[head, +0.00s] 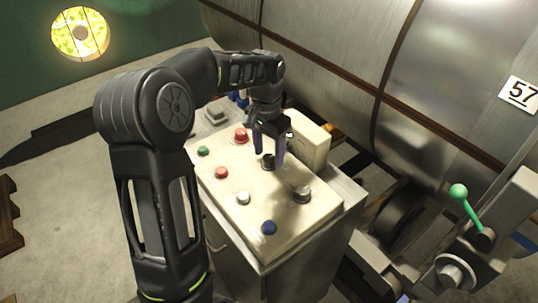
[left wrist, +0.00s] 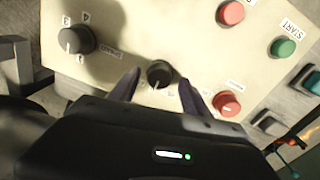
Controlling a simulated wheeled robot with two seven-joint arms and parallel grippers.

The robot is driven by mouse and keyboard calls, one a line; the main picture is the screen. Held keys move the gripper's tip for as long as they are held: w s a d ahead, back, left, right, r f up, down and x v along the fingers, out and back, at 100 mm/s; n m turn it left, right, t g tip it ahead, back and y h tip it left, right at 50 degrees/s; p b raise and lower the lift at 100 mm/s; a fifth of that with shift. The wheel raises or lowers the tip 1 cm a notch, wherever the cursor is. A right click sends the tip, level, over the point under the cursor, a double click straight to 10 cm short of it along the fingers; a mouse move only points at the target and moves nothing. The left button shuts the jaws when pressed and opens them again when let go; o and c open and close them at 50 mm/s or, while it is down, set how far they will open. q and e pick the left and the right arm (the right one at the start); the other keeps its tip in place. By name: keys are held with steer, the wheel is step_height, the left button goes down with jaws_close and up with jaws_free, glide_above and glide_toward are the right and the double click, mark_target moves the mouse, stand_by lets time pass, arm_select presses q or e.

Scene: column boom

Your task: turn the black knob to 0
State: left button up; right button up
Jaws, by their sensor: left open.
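A small black knob (head: 268,162) stands on the cream sloped panel (head: 225,212) of the control box. My left gripper (head: 268,157) points down at it with open jaws, one finger to each side. In the left wrist view the black knob (left wrist: 159,74) shows between the two fingertips of the left gripper (left wrist: 159,78), with a gap on both sides. It has a light pointer line; the small lettering around it is too blurred to read. My right gripper is not in view.
Near the knob are a red knob or button (left wrist: 227,103), a green START button (left wrist: 284,47) and another red button (left wrist: 231,13). A white button (head: 243,198) and a blue button (head: 269,228) are lower on the panel. A cream block (head: 308,143) stands close behind the gripper.

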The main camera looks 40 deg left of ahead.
mark_target(268, 156)
arm_select(q)
step_height(268, 156, up, 6)
steer(key=shift+a+r, duration=0.1)
steer(key=shift+r, duration=0.15)
stand_by(0.5)
